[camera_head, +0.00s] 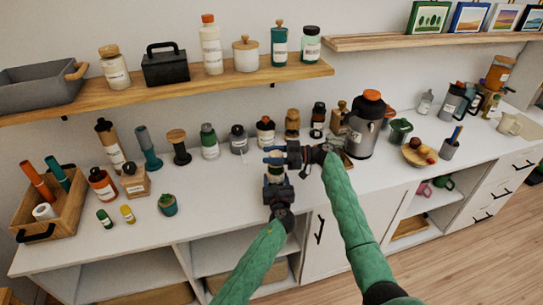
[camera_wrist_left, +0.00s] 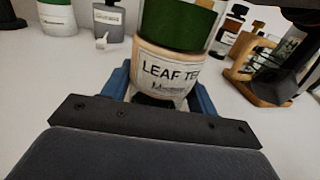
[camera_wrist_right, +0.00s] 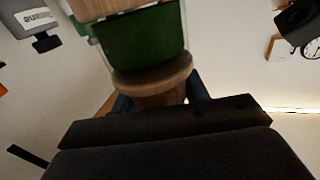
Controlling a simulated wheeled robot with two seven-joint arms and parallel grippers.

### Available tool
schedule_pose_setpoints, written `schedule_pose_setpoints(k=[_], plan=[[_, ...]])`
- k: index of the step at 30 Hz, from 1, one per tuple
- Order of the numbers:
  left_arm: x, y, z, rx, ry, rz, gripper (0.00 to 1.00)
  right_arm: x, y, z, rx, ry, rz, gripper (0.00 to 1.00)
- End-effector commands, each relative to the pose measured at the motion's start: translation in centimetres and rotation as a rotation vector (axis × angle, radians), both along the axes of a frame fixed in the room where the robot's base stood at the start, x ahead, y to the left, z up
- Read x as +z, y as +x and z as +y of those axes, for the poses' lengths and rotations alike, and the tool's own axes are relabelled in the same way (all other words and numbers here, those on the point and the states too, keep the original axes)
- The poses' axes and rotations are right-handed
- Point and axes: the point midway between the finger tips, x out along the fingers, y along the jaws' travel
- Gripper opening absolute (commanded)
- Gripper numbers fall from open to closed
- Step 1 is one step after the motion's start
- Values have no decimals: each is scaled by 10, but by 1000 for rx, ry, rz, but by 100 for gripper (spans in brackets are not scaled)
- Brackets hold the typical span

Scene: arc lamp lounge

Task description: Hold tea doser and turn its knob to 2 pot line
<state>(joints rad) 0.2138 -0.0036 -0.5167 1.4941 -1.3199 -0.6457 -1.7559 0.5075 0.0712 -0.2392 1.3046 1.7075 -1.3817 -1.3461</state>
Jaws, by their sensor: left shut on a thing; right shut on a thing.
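The tea doser (camera_head: 276,171) is a clear jar with green contents and a pale label reading "LEAF TE…" in the left wrist view (camera_wrist_left: 165,68). It stands roughly upright above the counter's front part. My left gripper (camera_head: 277,182) is shut on its lower body; its blue fingers also flank the jar in the left wrist view (camera_wrist_left: 160,98). My right gripper (camera_head: 275,156) is shut at the doser's top. In the right wrist view, a round tan wooden knob (camera_wrist_right: 155,82) sits between its fingers, with the green part beyond. The 2 pot line is not readable.
A dark flask with an orange lid (camera_head: 367,125) stands to the right. A wooden shelf (camera_head: 180,93) hangs above.

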Motion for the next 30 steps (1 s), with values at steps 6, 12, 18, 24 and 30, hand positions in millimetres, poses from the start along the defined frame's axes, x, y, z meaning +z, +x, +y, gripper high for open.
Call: schedule_pose_setpoints(k=[6,12,18,24,30], plan=[[-1,-1,-1,-2,0,1,24,-1,1,1,-189,0,0,22],[-1,-1,-1,-2,0,0,24,-2,4,0,-346,-2,1,22],[0,-1,-1,-2,0,0,24,-2,7,-1,-463,-4,1,22],[0,-1,-2,-2,0,0,24,-2,8,-2,-532,-6,1,22],[0,-1,-2,-2,-1,0,24,-1,9,-3,-558,-5,1,22]])
